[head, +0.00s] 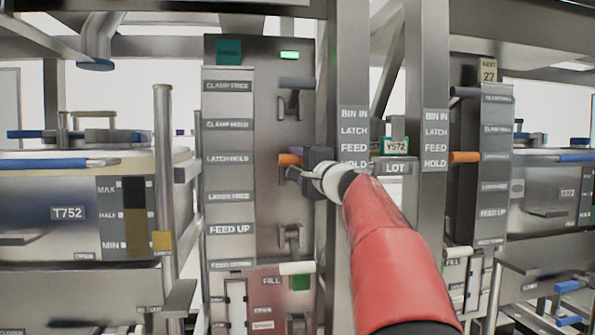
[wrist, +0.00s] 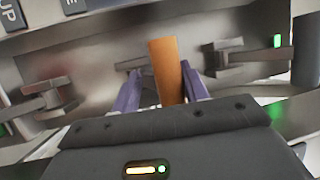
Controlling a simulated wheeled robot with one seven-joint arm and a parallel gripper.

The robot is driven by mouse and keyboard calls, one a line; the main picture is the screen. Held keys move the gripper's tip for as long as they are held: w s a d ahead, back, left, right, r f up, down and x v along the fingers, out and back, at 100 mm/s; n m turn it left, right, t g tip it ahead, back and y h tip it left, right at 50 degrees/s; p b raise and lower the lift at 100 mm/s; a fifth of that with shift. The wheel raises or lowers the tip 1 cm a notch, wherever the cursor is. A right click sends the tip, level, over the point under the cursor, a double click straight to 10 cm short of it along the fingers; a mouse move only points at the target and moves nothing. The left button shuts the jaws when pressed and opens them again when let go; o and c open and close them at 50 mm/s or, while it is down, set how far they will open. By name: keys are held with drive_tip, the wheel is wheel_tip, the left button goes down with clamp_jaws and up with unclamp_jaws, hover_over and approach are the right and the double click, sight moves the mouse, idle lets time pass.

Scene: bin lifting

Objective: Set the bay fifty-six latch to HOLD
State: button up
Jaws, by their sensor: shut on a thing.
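The grey latch panel (head: 262,200) stands left of centre in the head view, with a label strip (head: 229,180) reading CLAMP FREE, CLAMP HOLD, LATCH HOLD, LATCH FREE, FEED UP and FEED DOWN from top to bottom. An orange latch handle (head: 290,159) sticks out level with the LATCH HOLD label (head: 229,159). My gripper (head: 303,171) is at this handle and partly hides its mount. In the wrist view the orange handle (wrist: 166,65) stands between the two purple fingers of my gripper (wrist: 161,88), which is shut on it. The teal plate (head: 229,52) above the strip is unreadable.
Grey levers sit above (head: 297,84) and below (head: 291,237) the orange one on the same panel. A green light (head: 290,55) shows at the top. A similar panel at right has its own orange handle (head: 464,157). Metal posts (head: 347,75) stand close right of my gripper.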

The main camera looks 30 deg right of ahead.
drive_tip(key=shift+o, duration=0.3)
drive_tip(key=shift+r, duration=0.85)
drive_tip(key=o, duration=0.9)
drive_tip(key=shift+w, duration=0.4)
drive_tip(key=shift+s+f, duration=0.1)
drive_tip(key=shift+f, duration=0.15)
drive_tip(key=shift+s+d+f, duration=0.1)
drive_tip(key=shift+s+f, duration=0.05)
drive_tip(key=shift+s, duration=0.15)
drive_tip(key=b+v, duration=0.1)
drive_tip(key=v, duration=0.2)
drive_tip(key=b+v, duration=0.1)
drive_tip(key=v, duration=0.2)
drive_tip(key=shift+s+d+f+b, duration=0.1)
drive_tip(key=shift+s+f+b, duration=0.2)
drive_tip(key=shift+s+b, duration=0.05)
